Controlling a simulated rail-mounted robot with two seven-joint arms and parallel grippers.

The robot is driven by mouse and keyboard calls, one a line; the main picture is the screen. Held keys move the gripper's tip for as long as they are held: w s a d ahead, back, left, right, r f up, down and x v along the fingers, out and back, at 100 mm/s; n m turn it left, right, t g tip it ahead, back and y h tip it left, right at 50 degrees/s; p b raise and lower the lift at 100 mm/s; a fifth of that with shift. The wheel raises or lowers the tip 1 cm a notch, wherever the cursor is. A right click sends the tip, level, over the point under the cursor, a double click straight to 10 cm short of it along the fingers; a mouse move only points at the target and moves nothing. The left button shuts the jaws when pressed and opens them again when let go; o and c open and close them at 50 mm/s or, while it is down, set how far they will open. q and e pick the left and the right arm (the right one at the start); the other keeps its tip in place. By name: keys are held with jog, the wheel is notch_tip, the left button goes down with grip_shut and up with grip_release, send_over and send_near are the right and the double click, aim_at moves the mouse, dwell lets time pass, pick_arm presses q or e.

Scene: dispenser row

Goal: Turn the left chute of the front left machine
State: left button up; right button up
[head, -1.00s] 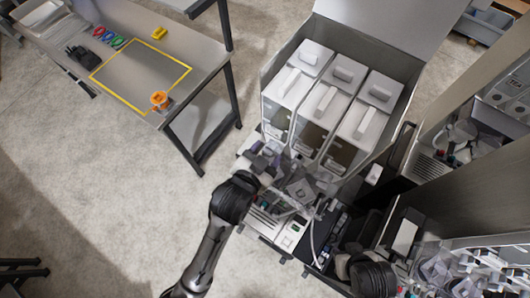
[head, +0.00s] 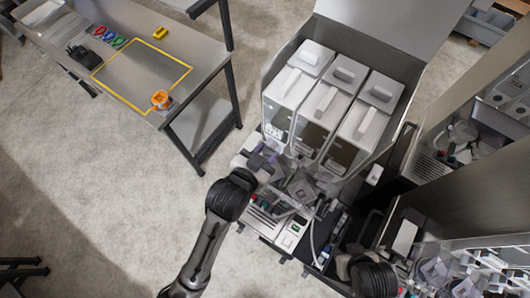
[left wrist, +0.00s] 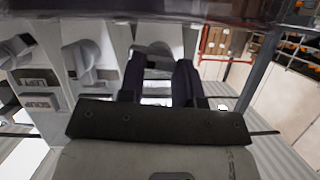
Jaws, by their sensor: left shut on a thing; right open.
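The front left machine (head: 284,103) is a tall dispenser with a dark window, at the left end of a row of bins in the head view. Its left chute (left wrist: 158,50) is a pale spout in the left wrist view, between the two dark fingers of my left gripper (left wrist: 160,78). My left gripper is shut on it, and the fingers hide part of it. In the head view my left gripper (head: 264,158) is at the machine's lower front. My right gripper (head: 344,264) is low in the head view, away from this chute; it is open, its fingers hardly visible.
More pale chutes (left wrist: 82,60) sit left of the held one in the left wrist view. A counter with small devices (head: 292,229) lies below the machines. A grey table (head: 205,75) with a yellow-outlined area stands at the left. Open floor (head: 95,190) lies between.

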pick_arm(q)
jog(key=n+g+h, duration=0.1)
jog(key=n+h, duration=0.1)
jog(key=n, duration=0.1)
jog(key=shift+w+a, duration=0.1)
jog(key=shift+a, duration=0.1)
jog(key=shift+n, duration=0.3)
dwell(0.4)
jog(key=o, duration=0.9)
